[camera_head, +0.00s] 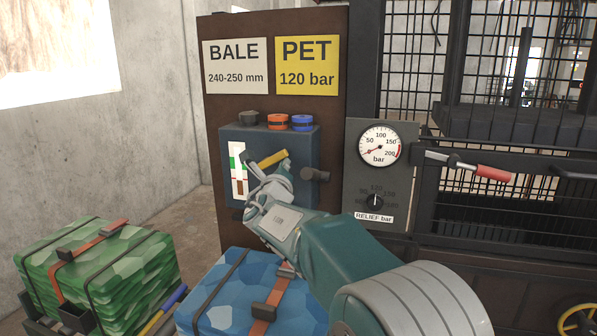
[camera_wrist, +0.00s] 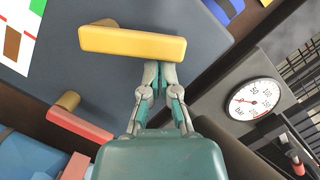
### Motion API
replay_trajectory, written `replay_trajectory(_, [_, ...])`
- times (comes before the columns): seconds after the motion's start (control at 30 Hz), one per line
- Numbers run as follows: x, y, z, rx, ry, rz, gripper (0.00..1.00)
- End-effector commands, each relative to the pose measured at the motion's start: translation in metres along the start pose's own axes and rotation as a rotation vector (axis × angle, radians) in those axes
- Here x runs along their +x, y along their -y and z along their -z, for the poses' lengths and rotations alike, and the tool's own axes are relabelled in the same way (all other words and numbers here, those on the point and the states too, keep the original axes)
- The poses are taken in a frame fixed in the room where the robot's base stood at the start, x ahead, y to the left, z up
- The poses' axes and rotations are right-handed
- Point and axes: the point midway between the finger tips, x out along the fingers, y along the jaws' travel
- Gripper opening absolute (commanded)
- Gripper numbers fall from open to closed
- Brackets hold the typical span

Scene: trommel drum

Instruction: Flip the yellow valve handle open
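The yellow valve handle (camera_head: 272,158) sticks out from the dark blue valve panel (camera_head: 228,150) and slants slightly up to the right. In the wrist view the handle (camera_wrist: 132,43) is a thick yellow bar on a short stub, lying across the top of the picture. My gripper (camera_head: 264,180) is close in front of the panel, just below the handle. In the wrist view my gripper's (camera_wrist: 159,72) fingers are drawn together at the tips with nothing seen between them.
A red-orange lever (camera_wrist: 80,125) sits below left of the handle in the wrist view. Orange and blue knobs (camera_head: 302,122) top the panel. A pressure gauge (camera_head: 380,147) and red-gripped lever (camera_head: 493,173) are at right. A blue bale (camera_head: 215,290) lies below, a green bale (camera_head: 100,265) at left.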

Motion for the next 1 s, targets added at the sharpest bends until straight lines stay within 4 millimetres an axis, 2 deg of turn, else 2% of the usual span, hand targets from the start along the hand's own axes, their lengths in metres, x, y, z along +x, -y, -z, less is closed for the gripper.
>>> replay_trajectory(0.4, [0.009, 0.02, -0.006, -0.285, -0.003, -0.074, 0.0])
replay_trajectory(0.57, [0.011, 0.022, -0.012, -0.415, -0.005, -0.103, 0.0])
replay_trajectory(0.73, [0.01, 0.014, -0.023, -0.426, -0.002, -0.108, 0.0])
replay_trajectory(1.0, [0.011, 0.013, -0.03, -0.425, 0.0, -0.109, 0.0])
